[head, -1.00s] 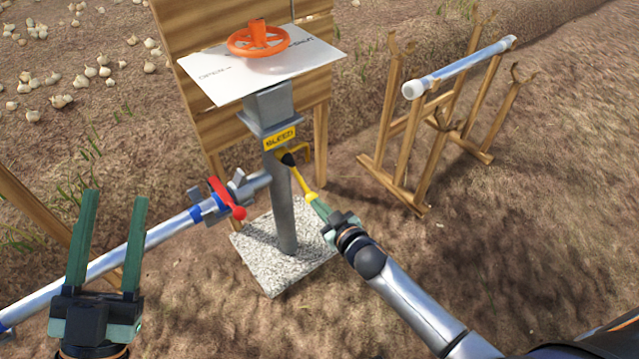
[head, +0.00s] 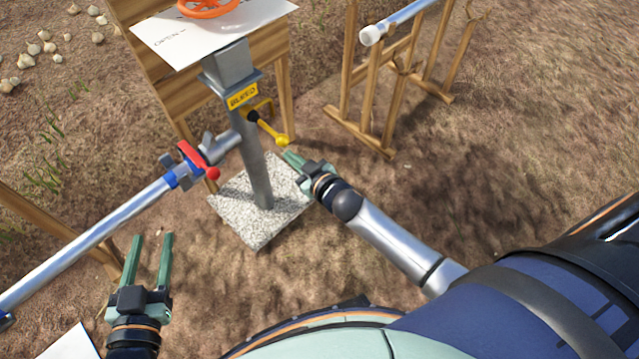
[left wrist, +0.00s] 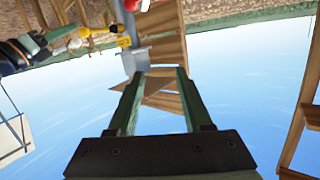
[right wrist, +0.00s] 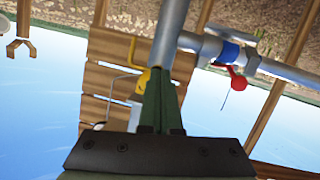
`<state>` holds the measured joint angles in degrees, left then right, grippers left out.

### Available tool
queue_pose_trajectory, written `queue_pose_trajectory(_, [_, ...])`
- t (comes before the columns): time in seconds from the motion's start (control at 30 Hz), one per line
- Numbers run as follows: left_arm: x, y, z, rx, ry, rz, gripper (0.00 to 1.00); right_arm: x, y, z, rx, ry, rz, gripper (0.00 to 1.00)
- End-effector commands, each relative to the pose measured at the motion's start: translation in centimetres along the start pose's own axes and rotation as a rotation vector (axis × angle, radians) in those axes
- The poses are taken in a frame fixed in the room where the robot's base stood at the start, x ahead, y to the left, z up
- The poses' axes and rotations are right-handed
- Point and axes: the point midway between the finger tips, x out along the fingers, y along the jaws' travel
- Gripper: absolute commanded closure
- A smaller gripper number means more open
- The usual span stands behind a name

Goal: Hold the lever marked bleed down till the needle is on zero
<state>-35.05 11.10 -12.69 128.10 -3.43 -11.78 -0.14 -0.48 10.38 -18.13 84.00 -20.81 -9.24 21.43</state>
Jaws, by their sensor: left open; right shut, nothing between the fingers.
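The bleed lever (head: 269,129) is a yellow bar with a round knob, slanting down to the right from a black pivot on the grey post (head: 254,165). The yellow bleed label (head: 242,96) is above it. My right gripper (head: 288,154) is shut and empty, its tips just below the knob; I cannot tell whether they touch. In the right wrist view its fingers (right wrist: 158,75) are together beside a yellow part. My left gripper (head: 152,237) is open and empty at lower left, clear of the post. I cannot make out a gauge needle in any view.
A pipe (head: 90,237) with a red-handled valve (head: 196,158) joins the post from the left. An orange handwheel (head: 208,6) sits above a white board (head: 185,40). A wooden rack (head: 385,105) holds another pipe at the upper right. Bare soil lies open to the right.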

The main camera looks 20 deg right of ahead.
Motion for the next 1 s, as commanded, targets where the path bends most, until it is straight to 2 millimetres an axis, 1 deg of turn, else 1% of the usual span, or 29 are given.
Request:
queue_pose_trajectory(0.03, [-0.2, 0.2, 1.1, -0.015, -0.050, 0.003, 0.50, -0.4, 0.1, -0.2, 0.000, -0.001, 0.000, 1.00])
queue_pose_trajectory(0.1, [-0.4, 0.5, 2.8, -0.035, -0.117, 0.007, 0.50, -1.8, 0.0, 0.2, 0.001, -0.002, -0.001, 1.00])
queue_pose_trajectory(0.17, [-0.7, 0.8, 4.2, -0.051, -0.174, 0.011, 0.50, -2.8, 0.0, 0.4, 0.001, -0.002, 0.000, 1.00])
queue_pose_trajectory(0.3, [-1.7, 1.6, 7.4, -0.088, -0.303, 0.022, 0.50, -5.3, -0.1, 0.9, 0.000, -0.002, -0.001, 1.00])
queue_pose_trajectory(0.4, [-2.5, 2.1, 9.3, -0.111, -0.383, 0.031, 0.50, -6.9, -0.2, 1.3, 0.001, -0.002, 0.000, 1.00])
queue_pose_trajectory(0.5, [-3.2, 2.6, 10.8, -0.128, -0.444, 0.037, 0.50, -8.2, -0.2, 1.6, 0.000, 0.000, 0.000, 1.00])
queue_pose_trajectory(0.6, [-3.7, 2.9, 11.8, -0.140, -0.486, 0.042, 0.50, -9.1, -0.2, 1.9, 0.000, 0.000, 0.000, 1.00])
queue_pose_trajectory(0.7, [-4.0, 3.1, 12.4, -0.146, -0.511, 0.045, 0.50, -9.7, -0.3, 2.0, 0.000, 0.001, 0.000, 1.00])
queue_pose_trajectory(1.0, [-4.1, 3.2, 12.6, -0.149, -0.519, 0.047, 0.50, -9.8, -0.3, 2.0, 0.000, 0.003, 0.000, 1.00])
